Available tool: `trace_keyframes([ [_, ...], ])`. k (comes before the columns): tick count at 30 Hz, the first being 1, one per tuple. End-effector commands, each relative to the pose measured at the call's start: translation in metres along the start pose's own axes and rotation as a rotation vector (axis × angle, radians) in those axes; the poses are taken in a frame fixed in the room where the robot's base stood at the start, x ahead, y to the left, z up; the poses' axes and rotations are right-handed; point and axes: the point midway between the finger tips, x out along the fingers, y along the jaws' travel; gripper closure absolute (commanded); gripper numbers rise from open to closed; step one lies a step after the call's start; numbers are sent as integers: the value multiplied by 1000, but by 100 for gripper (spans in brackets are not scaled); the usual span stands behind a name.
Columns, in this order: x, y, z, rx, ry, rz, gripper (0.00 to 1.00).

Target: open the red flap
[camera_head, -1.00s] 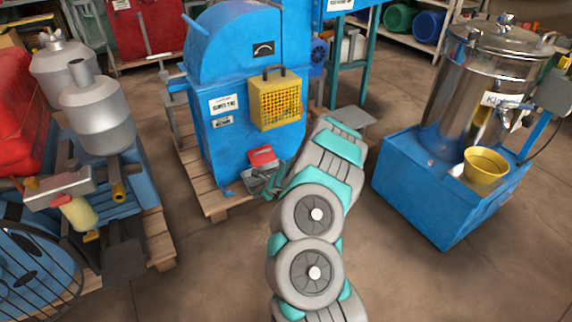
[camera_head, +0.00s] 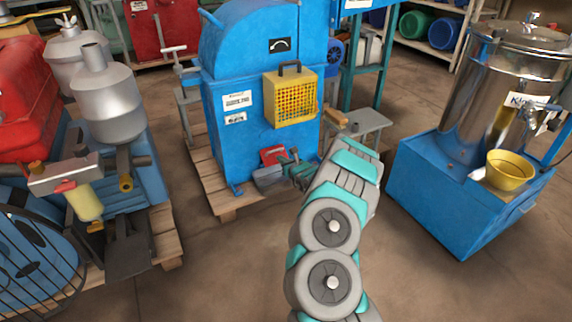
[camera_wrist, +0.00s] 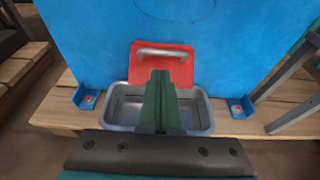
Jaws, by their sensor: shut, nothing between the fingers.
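The red flap (camera_head: 272,155) is low on the front of the blue machine, above a grey metal tray (camera_head: 267,177). In the wrist view the flap (camera_wrist: 178,72) is a red plate with a pale metal bar handle (camera_wrist: 163,52) across its upper part. It stands behind the open, empty-looking tray (camera_wrist: 200,108). My gripper (camera_wrist: 159,74) has its dark green fingers closed together, empty. They reach over the tray, and their tips overlap the flap below the handle; contact cannot be told. In the head view my gripper (camera_head: 294,166) is just right of the flap.
The blue machine (camera_head: 255,150) stands on a wooden pallet (camera_head: 205,175) and carries a yellow grille box (camera_head: 290,98). A small grey table (camera_head: 365,122) stands to its right. A steel tank on a blue base (camera_head: 440,195) is farther right. The floor between is clear.

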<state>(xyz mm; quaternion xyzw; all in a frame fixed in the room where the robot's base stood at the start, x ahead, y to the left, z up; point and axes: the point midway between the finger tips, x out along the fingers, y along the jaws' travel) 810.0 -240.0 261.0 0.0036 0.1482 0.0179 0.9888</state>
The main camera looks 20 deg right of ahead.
Motion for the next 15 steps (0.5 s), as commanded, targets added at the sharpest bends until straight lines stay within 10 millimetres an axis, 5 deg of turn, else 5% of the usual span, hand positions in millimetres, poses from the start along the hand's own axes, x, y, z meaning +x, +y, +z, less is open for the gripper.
trace_keyframes([
  [15,42,1,-2,3,3,1,100],
])
